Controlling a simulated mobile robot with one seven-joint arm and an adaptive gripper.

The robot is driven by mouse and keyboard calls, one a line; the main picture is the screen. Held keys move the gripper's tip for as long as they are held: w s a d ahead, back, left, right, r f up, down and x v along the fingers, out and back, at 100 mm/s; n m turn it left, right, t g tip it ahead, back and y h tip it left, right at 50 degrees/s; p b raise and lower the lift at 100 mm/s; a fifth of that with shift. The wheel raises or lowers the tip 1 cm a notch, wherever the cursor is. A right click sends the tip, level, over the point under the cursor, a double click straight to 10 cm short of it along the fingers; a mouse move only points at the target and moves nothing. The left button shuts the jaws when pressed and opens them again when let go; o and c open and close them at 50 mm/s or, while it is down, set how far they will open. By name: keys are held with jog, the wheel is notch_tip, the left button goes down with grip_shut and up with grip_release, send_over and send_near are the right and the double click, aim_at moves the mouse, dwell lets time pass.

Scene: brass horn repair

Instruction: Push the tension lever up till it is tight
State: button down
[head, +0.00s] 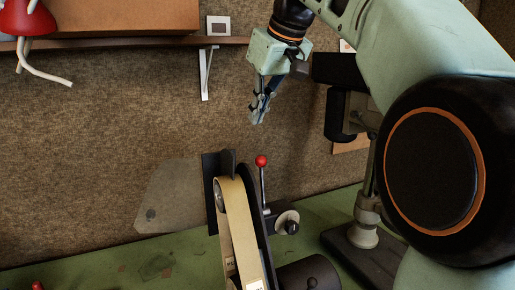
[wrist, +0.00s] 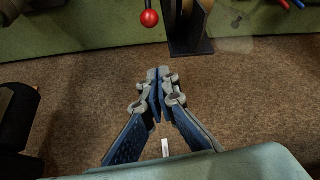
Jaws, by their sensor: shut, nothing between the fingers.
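The tension lever (head: 262,183) is a thin upright metal rod with a red ball knob (head: 261,160) on top, at the right side of a belt sander (head: 238,225) with a tan belt. The red knob also shows at the top of the wrist view (wrist: 149,18). My gripper (head: 257,117) is above the knob in the head view, apart from it, pointing down. In the wrist view my gripper (wrist: 158,75) has its fingertips together with nothing between them.
The sander stands on a green bench (head: 120,265). A black stand (head: 365,235) is to its right, partly behind my arm. A shelf (head: 150,41) with a cardboard box (head: 125,15) runs along the brown wall above. The space between gripper and knob looks clear.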

notch_tip(320, 180, down, 8)
jog(key=shift+w+f, duration=0.25)
jog(key=shift+w, duration=0.15)
jog(key=shift+s, duration=0.1)
jog(key=shift+f+b, duration=0.1)
jog(key=shift+b, duration=0.35)
